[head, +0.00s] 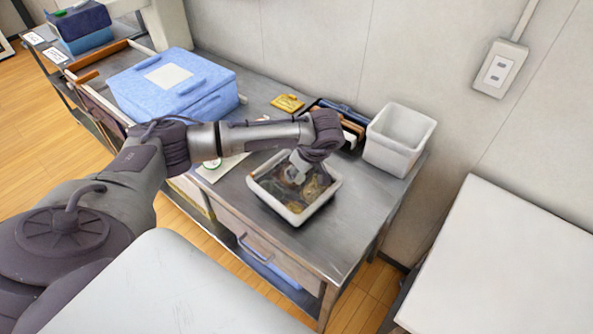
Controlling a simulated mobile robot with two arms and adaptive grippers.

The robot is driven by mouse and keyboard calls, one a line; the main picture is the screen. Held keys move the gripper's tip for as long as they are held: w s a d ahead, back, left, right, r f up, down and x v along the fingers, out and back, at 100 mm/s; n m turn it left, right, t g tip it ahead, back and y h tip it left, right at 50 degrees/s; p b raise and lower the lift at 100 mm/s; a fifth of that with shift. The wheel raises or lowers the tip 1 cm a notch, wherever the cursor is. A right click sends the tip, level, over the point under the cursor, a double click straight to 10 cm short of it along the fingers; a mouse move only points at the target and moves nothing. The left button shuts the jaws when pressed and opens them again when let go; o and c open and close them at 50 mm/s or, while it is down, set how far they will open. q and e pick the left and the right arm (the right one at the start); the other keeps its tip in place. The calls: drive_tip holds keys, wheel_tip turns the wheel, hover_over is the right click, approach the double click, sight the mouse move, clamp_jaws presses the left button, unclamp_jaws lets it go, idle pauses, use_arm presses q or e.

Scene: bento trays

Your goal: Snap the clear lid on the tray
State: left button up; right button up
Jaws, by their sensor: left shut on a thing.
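A white-rimmed tray (295,219) with brown, yellowish and green food in it sits near the right end of the metal bench. My left gripper (299,164) reaches down over the back part of the tray, shut. It appears to be shut on the clear lid, which is see-through and hard to make out over the food. I cannot tell whether the lid touches the tray's rim all round. My right gripper is not in view.
A white bin (398,139) stands behind the tray to the right. A blue cooler box (172,85) stands at the left, beyond my left arm. A yellow item (287,103) and dark holders lie at the back. The metal bench (330,237) is clear in front right.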

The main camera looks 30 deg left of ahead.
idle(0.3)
use_arm(q)
drive_tip(key=shift+f+b, duration=0.95)
drive_tip(key=shift+f, duration=0.1)
drive_tip(key=shift+f, duration=0.1)
idle(0.6)
drive_tip(key=o, duration=1.1)
drive_tip(key=shift+c, duration=0.2)
drive_tip(key=shift+o, duration=0.3)
drive_tip(key=o, duration=0.5)
